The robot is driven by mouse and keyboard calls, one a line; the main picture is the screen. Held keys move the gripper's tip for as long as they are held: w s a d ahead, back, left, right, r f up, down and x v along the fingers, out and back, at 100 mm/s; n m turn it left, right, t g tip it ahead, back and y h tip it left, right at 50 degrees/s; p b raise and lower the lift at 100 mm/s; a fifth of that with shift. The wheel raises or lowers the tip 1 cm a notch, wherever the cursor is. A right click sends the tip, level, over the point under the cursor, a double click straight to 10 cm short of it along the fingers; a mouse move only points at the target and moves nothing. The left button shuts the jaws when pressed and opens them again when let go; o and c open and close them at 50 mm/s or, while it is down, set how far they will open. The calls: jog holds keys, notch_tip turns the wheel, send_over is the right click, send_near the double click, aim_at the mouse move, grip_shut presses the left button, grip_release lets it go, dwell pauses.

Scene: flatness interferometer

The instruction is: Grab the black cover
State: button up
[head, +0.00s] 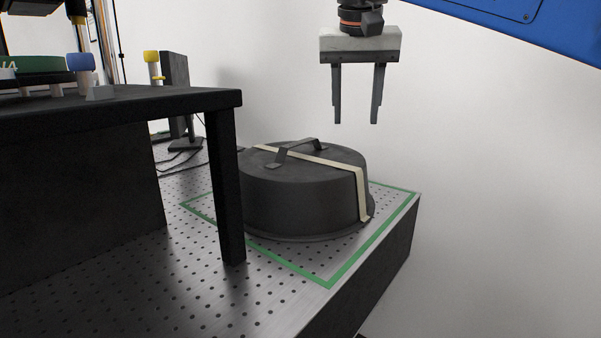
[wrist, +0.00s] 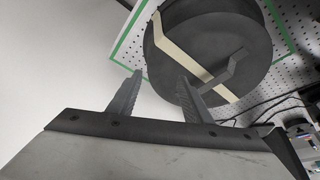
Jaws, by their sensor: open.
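The black cover (head: 300,200) is a round, dark lid with a flanged rim, a cream strip across it and a raised handle (head: 297,150) on top. It sits upright on the perforated table inside a green outline, its left side partly hidden by a black table leg. My gripper (head: 357,122) is open and empty, above and to the right of the cover, fingers pointing down, clear of the handle. In the wrist view, the cover (wrist: 210,30) is at the top with its handle (wrist: 228,70), beyond the fingers of my gripper (wrist: 160,82).
A black raised platform (head: 120,105) with a leg (head: 230,190) stands just left of the cover, bearing knobs and a green disc (head: 35,66). Cables and a dark upright panel (head: 176,85) are behind. The perforated table (head: 190,295) ends at a right edge near the cover.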

jog(key=m, duration=0.2)
send_near(301, 142)
jog(key=x, duration=0.7)
jog(key=shift+w+f, duration=0.15)
jog(key=shift+w, duration=0.1)
jog(key=shift+w+f, duration=0.25)
jog(key=shift+f, duration=0.3)
jog(key=shift+f, duration=0.25)
dwell(0.4)
grip_shut()
dwell(1.5)
